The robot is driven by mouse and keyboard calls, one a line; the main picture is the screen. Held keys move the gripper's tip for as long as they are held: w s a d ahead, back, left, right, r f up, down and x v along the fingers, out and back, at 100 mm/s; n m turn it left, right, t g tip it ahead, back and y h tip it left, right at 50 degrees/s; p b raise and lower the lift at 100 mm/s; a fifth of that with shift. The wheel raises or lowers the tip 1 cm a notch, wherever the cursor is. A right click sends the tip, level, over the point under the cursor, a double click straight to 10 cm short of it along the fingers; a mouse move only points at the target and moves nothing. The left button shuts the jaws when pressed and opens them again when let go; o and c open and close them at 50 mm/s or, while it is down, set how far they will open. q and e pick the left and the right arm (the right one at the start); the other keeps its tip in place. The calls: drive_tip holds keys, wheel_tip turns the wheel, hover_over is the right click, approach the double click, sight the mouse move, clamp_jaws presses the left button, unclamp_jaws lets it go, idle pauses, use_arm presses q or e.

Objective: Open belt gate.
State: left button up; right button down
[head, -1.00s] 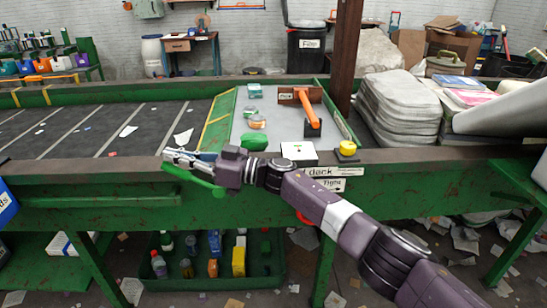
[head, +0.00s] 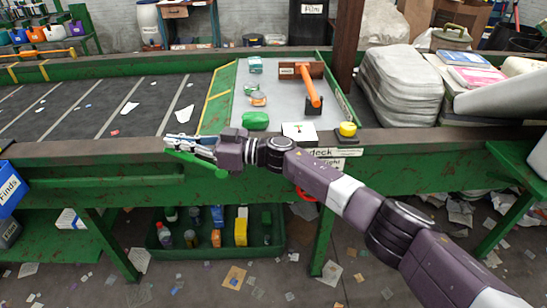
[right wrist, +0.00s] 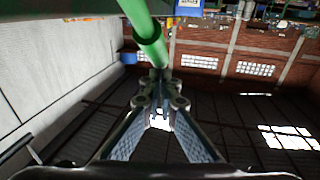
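A green bar-like handle (head: 214,170) sticks out at the front edge of the belt frame. My right gripper (head: 168,141) is at this handle, its fingers pointing left, just above the bar in the head view. In the right wrist view the green handle (right wrist: 151,45) runs down from the top to my fingertips (right wrist: 161,78), which are close together and appear shut on its far end. The fingertips partly hide the contact. A green divider with yellow stripes (head: 217,112), perhaps the gate, stands between the dark belt (head: 100,105) and the grey deck (head: 285,105). My left gripper is not in view.
An orange-handled tool (head: 311,88), a yellow button (head: 348,129) and several small items are on the deck. A green crate (head: 270,235) with bottles lies under the belt. Scraps litter the floor.

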drive_tip(key=shift+f, duration=0.1)
drive_tip(key=s+d+r+p, duration=0.2)
drive_tip(key=d+r+p, duration=0.2)
drive_tip(key=d+r, duration=0.3)
wheel_tip(320, 180, up, 5)
drive_tip(key=shift+s+d+f, duration=0.2)
drive_tip(key=shift+s+d, duration=0.1)
drive_tip(key=shift+d, duration=0.05)
